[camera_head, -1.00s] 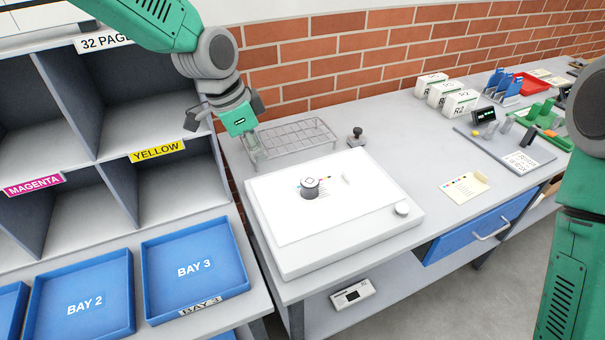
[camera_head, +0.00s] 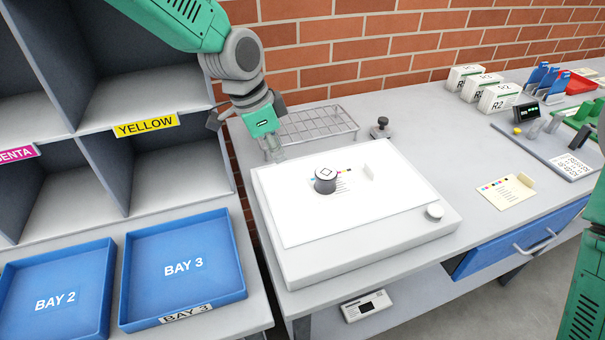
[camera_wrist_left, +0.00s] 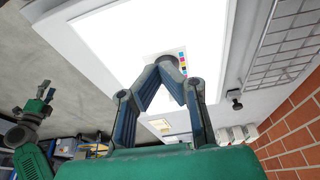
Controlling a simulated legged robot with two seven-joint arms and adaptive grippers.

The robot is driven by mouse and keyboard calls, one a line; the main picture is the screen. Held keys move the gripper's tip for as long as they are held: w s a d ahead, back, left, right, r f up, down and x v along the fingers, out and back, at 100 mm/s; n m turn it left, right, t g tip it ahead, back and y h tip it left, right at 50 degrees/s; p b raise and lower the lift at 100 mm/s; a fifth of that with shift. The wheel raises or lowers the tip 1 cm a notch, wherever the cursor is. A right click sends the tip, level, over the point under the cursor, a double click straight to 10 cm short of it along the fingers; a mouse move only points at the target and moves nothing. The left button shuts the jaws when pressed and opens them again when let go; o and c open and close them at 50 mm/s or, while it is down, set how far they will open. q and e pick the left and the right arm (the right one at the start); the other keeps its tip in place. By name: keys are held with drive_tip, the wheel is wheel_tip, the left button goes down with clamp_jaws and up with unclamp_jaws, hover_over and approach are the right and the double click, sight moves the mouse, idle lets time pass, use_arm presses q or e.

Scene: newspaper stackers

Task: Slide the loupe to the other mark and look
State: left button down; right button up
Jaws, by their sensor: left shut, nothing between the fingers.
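The loupe (camera_head: 325,181), a short dark cylinder with a pale top bearing a dark square outline, stands upright on the white sheet (camera_head: 300,225) of the light box. A row of small colour patches (camera_head: 345,171) is printed just right of it. My left gripper (camera_head: 274,157) is over the box's back left corner, left of the loupe and apart from it. In the left wrist view its fingers (camera_wrist_left: 169,74) meet at the tips, empty, and partly cover the loupe (camera_wrist_left: 172,60). My right gripper (camera_wrist_left: 41,102) seems to show small at the left there; its jaw state is unclear.
A wire rack (camera_head: 318,127) and a dark knobbed piece (camera_head: 380,129) stand behind the light box (camera_head: 375,250). A small white tab (camera_head: 376,160) is on the sheet. The box has a knob (camera_head: 435,211). Blue bay trays (camera_head: 190,268) lie left. A colour card (camera_head: 507,192) lies right.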

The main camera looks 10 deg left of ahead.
sight(311, 189)
use_arm(q)
drive_tip(key=x, duration=0.2)
drive_tip(key=a+x, duration=0.1)
drive_tip(key=x, duration=0.1)
drive_tip(key=shift+s+d+f, duration=0.1)
drive_tip(key=shift+s+f, duration=0.05)
drive_tip(key=shift+f, duration=0.2)
drive_tip(key=x, duration=0.5)
drive_tip(key=shift+d+f+p, duration=0.15)
drive_tip(key=shift+d+p, duration=0.1)
drive_tip(key=shift+p, duration=0.15)
drive_tip(key=d, duration=0.1)
drive_tip(key=w+d, duration=0.2)
drive_tip(key=shift+d+r+p, duration=0.3)
drive_tip(key=shift+d+p, duration=0.05)
drive_tip(key=shift+d, duration=0.05)
drive_tip(key=shift+a, duration=0.15)
use_arm(e)
drive_tip(key=shift+a+r, duration=0.15)
drive_tip(key=shift+r, duration=0.65)
use_arm(q)
drive_tip(key=shift+w+a, duration=0.1)
drive_tip(key=shift+a, duration=0.1)
use_arm(e)
drive_tip(key=shift+a, duration=0.25)
